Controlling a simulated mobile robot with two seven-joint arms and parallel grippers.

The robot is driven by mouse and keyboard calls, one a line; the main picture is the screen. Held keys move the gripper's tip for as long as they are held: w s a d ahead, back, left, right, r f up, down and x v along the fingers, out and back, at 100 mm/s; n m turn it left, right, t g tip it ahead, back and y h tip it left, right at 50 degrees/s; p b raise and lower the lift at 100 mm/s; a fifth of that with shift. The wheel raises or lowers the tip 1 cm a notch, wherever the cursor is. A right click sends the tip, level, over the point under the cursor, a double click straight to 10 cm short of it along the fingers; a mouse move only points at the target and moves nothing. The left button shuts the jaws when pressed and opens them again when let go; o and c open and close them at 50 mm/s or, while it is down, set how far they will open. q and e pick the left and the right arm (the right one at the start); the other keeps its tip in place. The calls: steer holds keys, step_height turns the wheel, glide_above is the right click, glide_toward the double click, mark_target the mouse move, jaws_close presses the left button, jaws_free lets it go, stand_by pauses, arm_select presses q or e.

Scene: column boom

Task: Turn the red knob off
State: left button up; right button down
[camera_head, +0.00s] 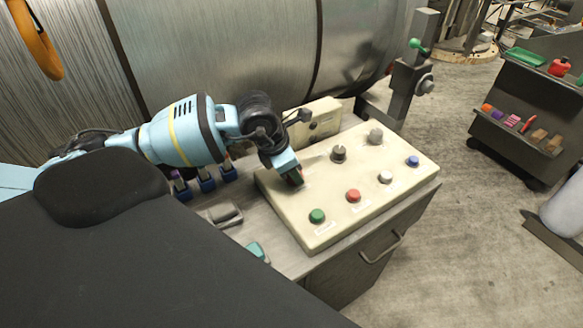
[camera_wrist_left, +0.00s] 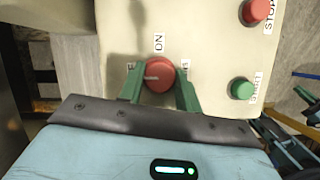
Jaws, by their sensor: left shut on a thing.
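The red knob (camera_wrist_left: 156,76) sits on the cream control panel, with an "ON" label beside it in the left wrist view. A pale pointer line crosses the knob and points left in that view, not at the "ON" label. My left gripper (camera_wrist_left: 160,84) has its green fingers on either side of the knob and is shut on it. In the head view the left gripper (camera_head: 293,178) reaches down at the panel's left end and hides most of the knob. The cream control panel (camera_head: 330,205) lies on a metal cabinet. My right gripper is not in view.
The panel also carries a green button (camera_head: 317,216), a red button (camera_head: 353,196), a white button (camera_head: 385,177), a blue button (camera_head: 412,161), a dark knob (camera_head: 338,154) and a grey knob (camera_head: 375,136). Blue holders (camera_head: 206,181) stand left of it. A large metal drum (camera_head: 215,45) is behind.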

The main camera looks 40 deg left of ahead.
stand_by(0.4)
arm_select(q)
steer(key=o, duration=1)
steer(key=shift+c, duration=0.2)
steer(key=v, duration=0.7)
steer(key=shift+s+r, duration=0.15)
steer(key=shift+r, duration=0.2)
steer(key=shift+f, duration=0.1)
